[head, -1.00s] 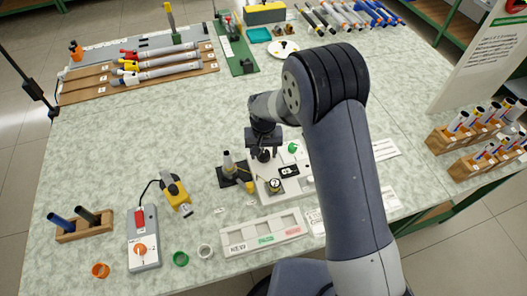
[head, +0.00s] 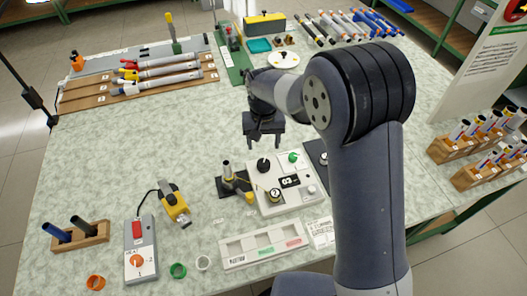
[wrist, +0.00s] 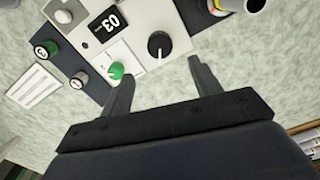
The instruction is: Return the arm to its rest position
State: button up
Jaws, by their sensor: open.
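My gripper (head: 264,138) is in the middle of the head view, above the table just behind a white control box (head: 297,200). Its two fingers point down and stand apart, with nothing between them. In the wrist view the open fingers (wrist: 157,85) reach toward the box (wrist: 140,35), which carries a black knob (wrist: 159,45), a green knob (wrist: 116,71) and a display reading 03. The fingertips look clear of the knobs. My arm covers part of the table on the right.
A small stand with a yellow-based tool (head: 232,180) is left of the box. A labelled tray (head: 262,243) lies in front. Racks of rods (head: 470,178) stand at the right edge, and a wooden rod holder (head: 140,88) is at the back left. The table's left middle is clear.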

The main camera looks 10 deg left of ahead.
aim_at(263, 163)
jog(key=shift+r, duration=0.5)
jog(key=shift+f, duration=0.1)
notch_tip(263, 163, down, 11)
jog(key=shift+r+p, duration=0.15)
jog(key=shift+p, duration=0.65)
jog(key=shift+r+p, duration=0.15)
jog(key=shift+p, duration=0.2)
jog(key=shift+m, duration=0.6)
jog(key=shift+f, duration=0.2)
